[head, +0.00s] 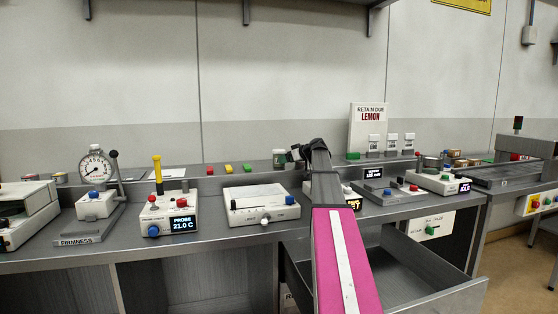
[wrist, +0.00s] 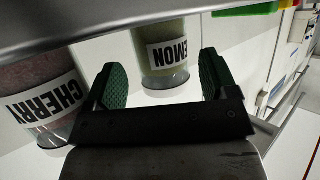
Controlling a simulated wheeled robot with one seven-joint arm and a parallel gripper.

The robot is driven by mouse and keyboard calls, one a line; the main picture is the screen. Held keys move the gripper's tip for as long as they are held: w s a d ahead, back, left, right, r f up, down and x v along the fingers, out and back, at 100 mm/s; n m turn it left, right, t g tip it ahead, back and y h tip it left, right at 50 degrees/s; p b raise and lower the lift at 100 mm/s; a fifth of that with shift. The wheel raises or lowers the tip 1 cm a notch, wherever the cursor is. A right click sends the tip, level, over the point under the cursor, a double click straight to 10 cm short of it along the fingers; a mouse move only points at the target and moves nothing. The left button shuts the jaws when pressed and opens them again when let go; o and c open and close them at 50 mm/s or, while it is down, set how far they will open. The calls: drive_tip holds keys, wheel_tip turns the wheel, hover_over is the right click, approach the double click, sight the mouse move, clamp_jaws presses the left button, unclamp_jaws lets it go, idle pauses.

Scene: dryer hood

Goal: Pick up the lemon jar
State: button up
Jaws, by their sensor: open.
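In the wrist view the lemon jar (wrist: 163,48) is a clear jar with pale yellow-green contents and a white label reading "EMON", its first letter out of sight. It shows between the two green finger pads of my gripper (wrist: 163,78), which is open. I cannot tell whether either pad touches the jar. In the head view my gripper (head: 305,152) is over the back ledge, partly hidden by my own arm.
A cherry jar (wrist: 45,95) with reddish contents stands close to the left finger in the wrist view. A sign (head: 368,127) reads "RETAIN DUE LEMON". A white slider box (head: 260,204) and a probe box (head: 168,215) stand on the bench. An open drawer (head: 420,275) juts out below.

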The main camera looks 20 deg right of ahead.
drive_tip(key=x, duration=0.4)
drive_tip(key=shift+w+a+f, duration=0.1)
drive_tip(key=shift+w+f, duration=0.1)
drive_tip(key=c, duration=0.8)
